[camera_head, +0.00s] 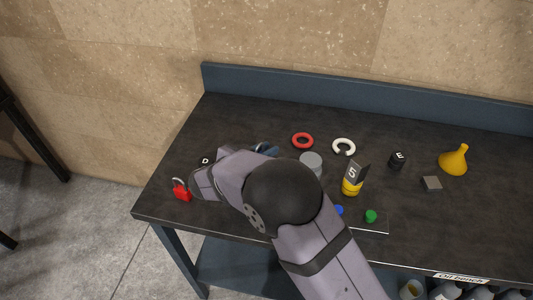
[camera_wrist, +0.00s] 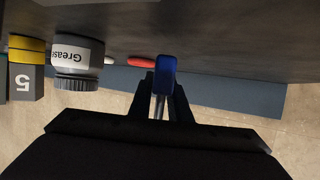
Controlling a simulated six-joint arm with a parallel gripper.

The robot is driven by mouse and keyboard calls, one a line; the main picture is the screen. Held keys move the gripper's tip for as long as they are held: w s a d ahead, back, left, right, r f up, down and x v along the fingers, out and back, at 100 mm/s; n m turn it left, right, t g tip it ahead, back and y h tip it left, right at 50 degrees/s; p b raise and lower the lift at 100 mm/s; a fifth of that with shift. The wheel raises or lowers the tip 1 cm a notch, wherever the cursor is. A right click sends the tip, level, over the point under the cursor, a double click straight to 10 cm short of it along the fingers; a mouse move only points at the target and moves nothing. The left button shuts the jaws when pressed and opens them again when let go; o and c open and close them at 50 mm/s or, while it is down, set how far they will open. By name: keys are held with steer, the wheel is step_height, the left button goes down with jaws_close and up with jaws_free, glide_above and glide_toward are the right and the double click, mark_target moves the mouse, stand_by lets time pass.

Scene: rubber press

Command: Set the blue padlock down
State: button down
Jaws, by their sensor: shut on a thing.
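The blue padlock (camera_wrist: 164,74) is in the middle of the wrist view, with its silver shackle (camera_wrist: 158,108) between my fingers. My gripper (camera_wrist: 162,92) is shut on it. The blue body sticks out past the fingertips, against the dark bench top. I cannot tell whether it touches the bench. In the head view my arm covers most of the gripper, and the padlock cannot be made out clearly. A red padlock (camera_head: 182,194) stands near the bench's left front corner, left of my arm.
On the dark bench (camera_head: 410,205) are a red ring (camera_head: 302,140), a white open ring (camera_head: 343,146), a grease jar (camera_wrist: 78,62), a yellow-banded block marked 5 (camera_head: 352,180), a black E cube (camera_head: 397,160) and a yellow funnel (camera_head: 454,160). A raised ledge (camera_head: 350,84) runs behind.

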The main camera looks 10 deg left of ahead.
steer(key=shift+f, duration=0.8)
steer(key=shift+f, duration=0.1)
steer(key=c, duration=1.7)
jaws_free()
steer(key=shift+f, duration=0.1)
steer(key=shift+o, duration=0.2)
steer(key=shift+s+a+r, duration=0.1)
steer(key=shift+r, duration=0.1)
steer(key=b+v, duration=0.1)
steer(key=v, duration=1)
steer(key=shift+s+a+r+b, duration=0.1)
steer(key=shift+s+r+b, duration=0.05)
steer(key=shift+s+b, duration=0.25)
